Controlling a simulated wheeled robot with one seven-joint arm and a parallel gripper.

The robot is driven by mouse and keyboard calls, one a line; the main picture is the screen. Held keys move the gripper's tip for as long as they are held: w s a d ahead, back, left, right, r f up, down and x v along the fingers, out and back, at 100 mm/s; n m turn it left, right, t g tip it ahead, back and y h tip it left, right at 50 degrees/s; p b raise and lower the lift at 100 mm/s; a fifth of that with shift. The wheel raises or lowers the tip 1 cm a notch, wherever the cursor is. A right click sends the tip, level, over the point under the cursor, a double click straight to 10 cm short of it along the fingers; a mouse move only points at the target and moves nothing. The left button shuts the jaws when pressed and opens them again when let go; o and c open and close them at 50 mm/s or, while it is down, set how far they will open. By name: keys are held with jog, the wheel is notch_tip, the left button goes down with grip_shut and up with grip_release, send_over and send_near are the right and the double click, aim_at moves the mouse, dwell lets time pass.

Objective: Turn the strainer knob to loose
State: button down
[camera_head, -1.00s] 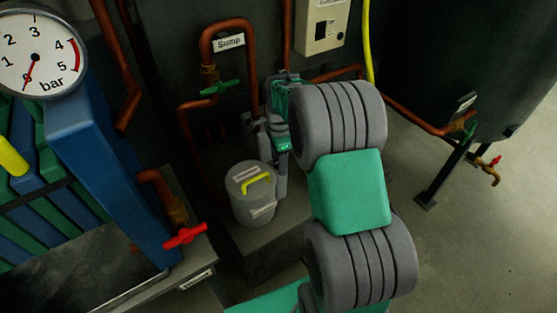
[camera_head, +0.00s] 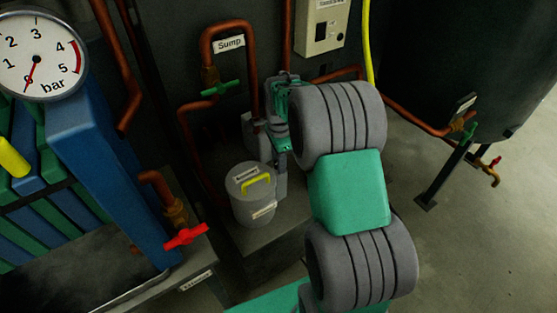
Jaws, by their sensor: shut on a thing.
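My gripper (camera_head: 264,126) is at the end of my arm, beside a grey housing (camera_head: 250,145) behind the lidded grey canister. Its fingers are small, dark and partly hidden by my wrist. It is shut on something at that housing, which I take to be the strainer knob. The knob itself is too small and covered for me to see its shape or how far it is turned.
The grey canister (camera_head: 254,205) with a yellow handle (camera_head: 257,182) stands close in front. A green valve (camera_head: 221,88) sits on the copper pipe labelled Sump (camera_head: 230,43). A red valve (camera_head: 186,237) is at lower left. A dark tank (camera_head: 470,60) stands at right.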

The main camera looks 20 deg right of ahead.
jog(key=shift+r, duration=0.1)
jog(key=n+p, duration=0.2)
jog(key=shift+s+n, duration=0.1)
jog(key=shift+n, duration=0.3)
jog(key=shift+n+p, duration=1.05)
jog(key=shift+n, duration=0.95)
jog(key=c, duration=0.9)
grip_release()
notch_tip(320, 180, up, 8)
jog(key=shift+f+p, duration=0.2)
jog(key=shift+p, duration=0.55)
